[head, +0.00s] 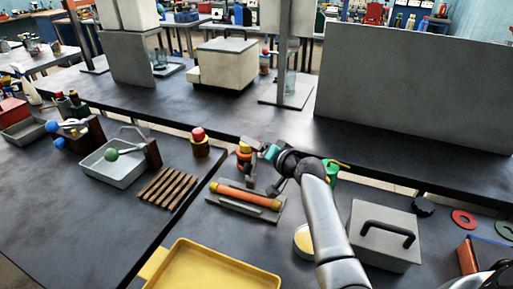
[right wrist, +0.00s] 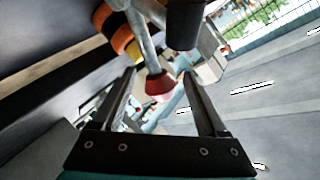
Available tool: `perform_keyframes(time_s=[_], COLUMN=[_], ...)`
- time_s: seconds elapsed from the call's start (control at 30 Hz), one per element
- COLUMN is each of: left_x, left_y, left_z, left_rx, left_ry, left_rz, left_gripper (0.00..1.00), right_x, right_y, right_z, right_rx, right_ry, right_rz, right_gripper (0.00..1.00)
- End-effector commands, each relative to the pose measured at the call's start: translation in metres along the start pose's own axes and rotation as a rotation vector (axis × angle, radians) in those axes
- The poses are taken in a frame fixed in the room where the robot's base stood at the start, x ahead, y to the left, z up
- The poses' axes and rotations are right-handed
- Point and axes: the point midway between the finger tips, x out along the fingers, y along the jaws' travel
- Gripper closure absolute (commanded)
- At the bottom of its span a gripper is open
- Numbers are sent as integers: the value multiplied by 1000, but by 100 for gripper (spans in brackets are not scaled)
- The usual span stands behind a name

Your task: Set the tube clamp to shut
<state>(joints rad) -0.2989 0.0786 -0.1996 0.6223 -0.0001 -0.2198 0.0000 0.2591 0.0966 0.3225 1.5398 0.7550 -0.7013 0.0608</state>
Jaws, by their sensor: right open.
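My right gripper (head: 257,146) reaches over the middle of the bench, by a small stand with an orange and yellow ringed part (head: 244,157). In the right wrist view the same gripper (right wrist: 160,76) is open, its two dark fingers apart. A pale metal lever with a red tip (right wrist: 160,86), seemingly the tube clamp's handle, points down into the gap between the fingertips. I see no clear contact with either finger. Orange and yellow rings (right wrist: 118,32) and a dark cylinder (right wrist: 184,22) sit beside the lever. The clamp's jaw position cannot be made out. My left gripper is not in view.
An orange tube (head: 247,195) lies in a grey holder in front of the stand. A yellow tray (head: 215,270), a wooden rack (head: 168,188) and a grey box with a black handle (head: 384,235) stand around. A red-topped jar (head: 199,139) is at left.

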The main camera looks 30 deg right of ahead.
Motion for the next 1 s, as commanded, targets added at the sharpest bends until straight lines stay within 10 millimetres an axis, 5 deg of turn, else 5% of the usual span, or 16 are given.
perform_keyframes(time_s=[0.27, 0.9, 1.0], left_x=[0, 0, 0], left_y=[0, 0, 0], left_z=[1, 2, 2], left_rx=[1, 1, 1], left_ry=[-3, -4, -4], left_rz=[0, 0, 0], left_gripper=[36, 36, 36], right_x=[1, 0, 0], right_y=[0, 0, 0], right_z=[0, 0, 0], right_rx=[0, 1, 1], right_ry=[0, 0, 0], right_rz=[0, 0, 0], right_gripper=[24, 96, 100])
